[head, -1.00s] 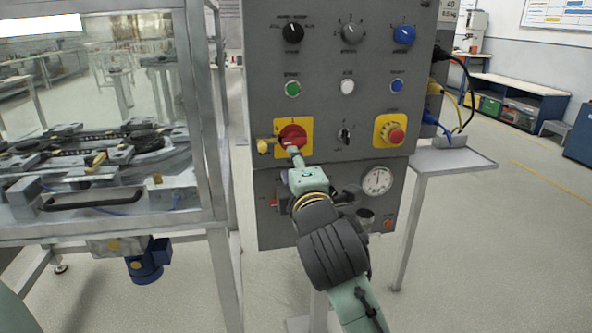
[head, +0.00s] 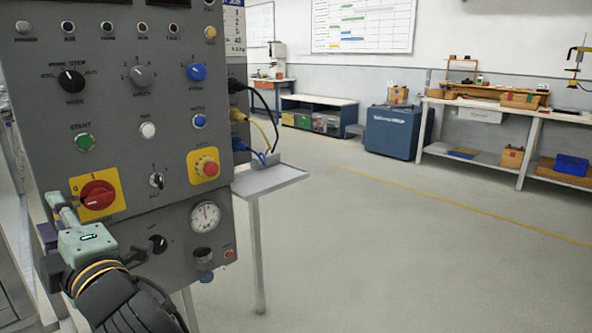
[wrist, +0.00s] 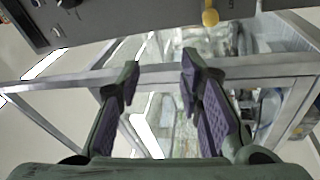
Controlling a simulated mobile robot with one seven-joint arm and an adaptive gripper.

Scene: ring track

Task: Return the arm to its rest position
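My gripper (head: 52,218) is at the lower left of the head view, in front of the left edge of the grey control panel (head: 120,130). It is left of and a little below the red rotary switch (head: 98,194) on its yellow plate. In the wrist view my gripper (wrist: 160,70) shows two fingers with purple pads, spread apart with nothing between them. My forearm runs out of the head view at the bottom left.
A small side shelf (head: 270,180) with plugged cables sticks out right of the panel. A glass-walled metal frame (wrist: 245,68) lies beyond the fingers. Open floor (head: 400,250) stretches to the right, with a blue cabinet (head: 392,132) and a workbench (head: 490,105) behind.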

